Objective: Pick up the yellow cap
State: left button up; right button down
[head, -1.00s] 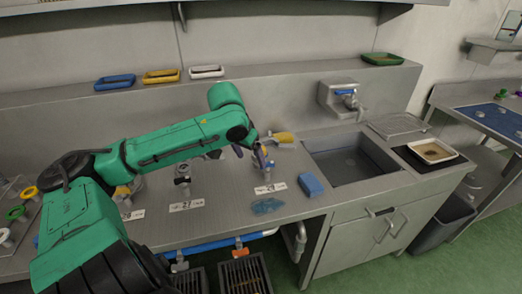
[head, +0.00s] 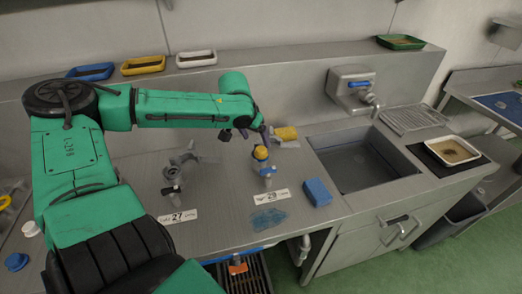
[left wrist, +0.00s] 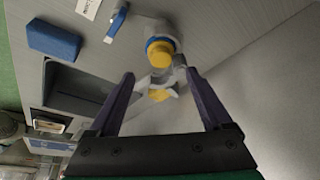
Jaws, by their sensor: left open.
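The yellow cap (head: 260,153) sits on top of an upright grey fitting with a blue band, by the plate marked 29 on the steel bench. In the left wrist view the yellow cap (left wrist: 159,55) lies just beyond the fingertips, near the middle. My left gripper (head: 253,133) is close above and behind the cap in the head view. In the left wrist view my left gripper (left wrist: 159,74) is open, its two dark purple fingers apart with nothing gripped. My right gripper is out of view.
A yellow-and-white object (head: 285,133) lies just behind the cap. A blue block (head: 317,192) and a flat blue piece (head: 268,218) lie in front. The sink (head: 365,165) is to the right. A valve fitting (head: 172,180) stands by plate 27.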

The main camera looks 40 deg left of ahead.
aim_at(261, 149)
pick_arm(q)
jog(key=x, duration=0.3)
jog(key=shift+w+a+f, duration=0.15)
jog(key=shift+w+a, duration=0.1)
jog(key=shift+a, duration=0.05)
jog(key=x, duration=0.3)
jog(key=shift+d+f+p, duration=0.15)
jog(key=shift+f+p, duration=0.05)
jog(key=shift+p, duration=0.1)
jog(key=shift+w+f, duration=0.3)
jog(key=shift+f, duration=0.1)
jog(key=shift+s+r, duration=0.1)
jog(key=shift+r, duration=0.05)
grip_shut()
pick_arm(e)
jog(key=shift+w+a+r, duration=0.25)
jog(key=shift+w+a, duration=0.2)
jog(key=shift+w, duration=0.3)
